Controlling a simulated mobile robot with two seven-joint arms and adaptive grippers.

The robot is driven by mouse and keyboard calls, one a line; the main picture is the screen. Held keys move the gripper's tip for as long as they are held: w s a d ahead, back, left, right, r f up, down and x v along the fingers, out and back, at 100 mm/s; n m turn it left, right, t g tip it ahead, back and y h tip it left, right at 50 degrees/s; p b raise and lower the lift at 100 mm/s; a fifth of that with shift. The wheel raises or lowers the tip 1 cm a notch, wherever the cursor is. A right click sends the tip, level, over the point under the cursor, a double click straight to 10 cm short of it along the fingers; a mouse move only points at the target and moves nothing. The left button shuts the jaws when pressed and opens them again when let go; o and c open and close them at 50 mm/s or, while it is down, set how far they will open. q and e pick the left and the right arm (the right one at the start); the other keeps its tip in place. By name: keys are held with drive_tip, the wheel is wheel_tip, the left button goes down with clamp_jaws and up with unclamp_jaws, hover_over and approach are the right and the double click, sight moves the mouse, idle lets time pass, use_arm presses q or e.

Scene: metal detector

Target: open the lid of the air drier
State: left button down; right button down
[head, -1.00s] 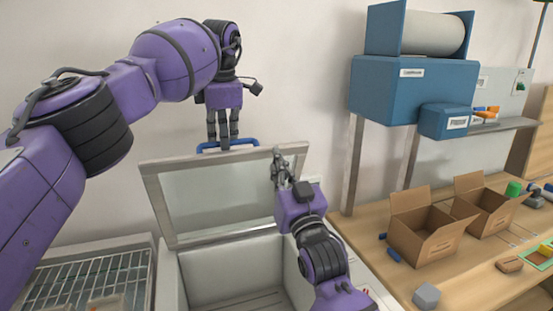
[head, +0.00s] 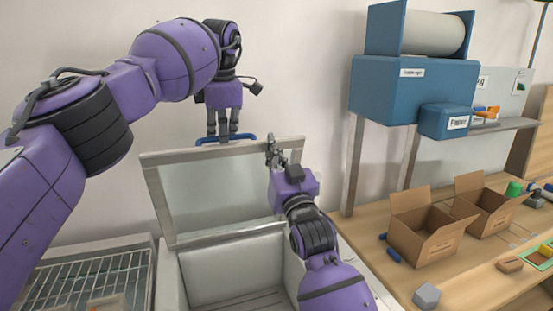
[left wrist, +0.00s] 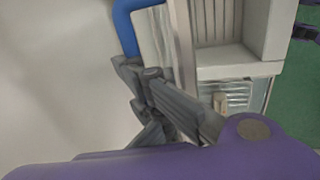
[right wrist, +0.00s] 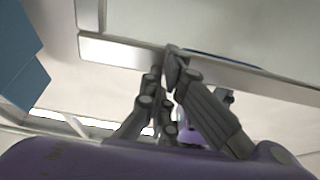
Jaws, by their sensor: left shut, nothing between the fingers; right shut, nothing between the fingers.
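The air drier's lid (head: 205,190), a glass panel in a pale metal frame, stands raised and steep above the open white box (head: 240,270). Its blue handle (head: 213,141) is on the top edge and also shows in the left wrist view (left wrist: 124,25). My left gripper (head: 224,134) is shut and empty at the handle and top edge; the head view does not show clearly whether it touches. My right gripper (head: 271,141) is shut and empty, its fingertips at the lid's upper right edge. In the right wrist view the fingers (right wrist: 170,58) are close against the frame.
A wire rack (head: 90,280) sits left of the box. A wooden table (head: 390,285) at the right holds open cardboard boxes (head: 430,240) and small parts. A blue machine (head: 410,90) stands over it. The wall is close behind the lid.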

use_arm(q)
drive_tip(key=shift+s+d+f, duration=0.1)
drive_tip(key=c, duration=2.5)
unclamp_jaws()
drive_tip(key=o, duration=0.7)
